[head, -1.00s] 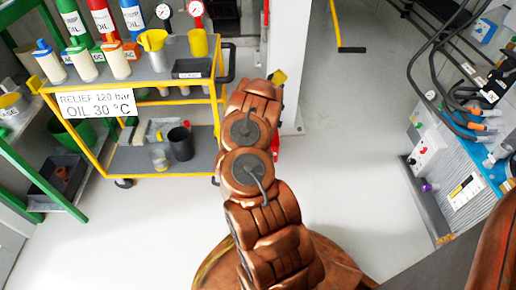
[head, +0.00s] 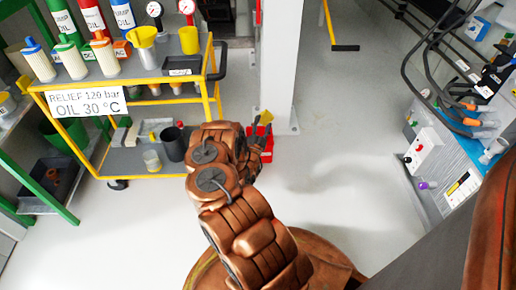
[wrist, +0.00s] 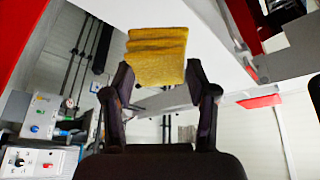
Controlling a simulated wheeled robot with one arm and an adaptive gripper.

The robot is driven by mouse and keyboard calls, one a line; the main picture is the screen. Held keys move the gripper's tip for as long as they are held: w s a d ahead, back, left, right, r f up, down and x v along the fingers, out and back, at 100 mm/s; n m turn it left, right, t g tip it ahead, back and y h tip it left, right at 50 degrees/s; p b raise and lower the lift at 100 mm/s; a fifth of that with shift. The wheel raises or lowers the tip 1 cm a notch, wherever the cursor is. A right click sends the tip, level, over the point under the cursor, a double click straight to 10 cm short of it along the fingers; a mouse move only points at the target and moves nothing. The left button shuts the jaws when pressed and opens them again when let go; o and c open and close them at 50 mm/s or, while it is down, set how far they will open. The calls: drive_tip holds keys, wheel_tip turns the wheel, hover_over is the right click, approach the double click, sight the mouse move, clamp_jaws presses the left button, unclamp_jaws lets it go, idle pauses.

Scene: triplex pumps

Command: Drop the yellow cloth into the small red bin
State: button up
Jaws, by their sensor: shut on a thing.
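The yellow cloth (wrist: 157,55) is a folded, ribbed pad, gripped between the two dark fingers of my gripper (wrist: 158,76) in the wrist view. In the head view the cloth (head: 266,117) shows as a small yellow patch at the end of my arm. My gripper (head: 257,131) is partly hidden there by my own wrist. The small red bin (head: 266,146) stands by the foot of the pale column, just behind and below the gripper in the picture. My arm hides its left part, and its inside cannot be seen. The cloth appears above the bin's rim; the height gap is unclear.
A yellow-framed cart (head: 130,80) with bottles, filters and funnels stands left of the bin. The pale column (head: 278,70) rises right behind it. A pump unit (head: 450,150) with hoses is at the right. The floor between is clear.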

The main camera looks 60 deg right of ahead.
sight(263, 116)
wheel_tip(263, 116, down, 5)
drive_tip(key=b, duration=0.4)
drive_tip(key=shift+f, duration=0.1)
drive_tip(key=o, duration=1.1)
drive_tip(key=shift+r, duration=5)
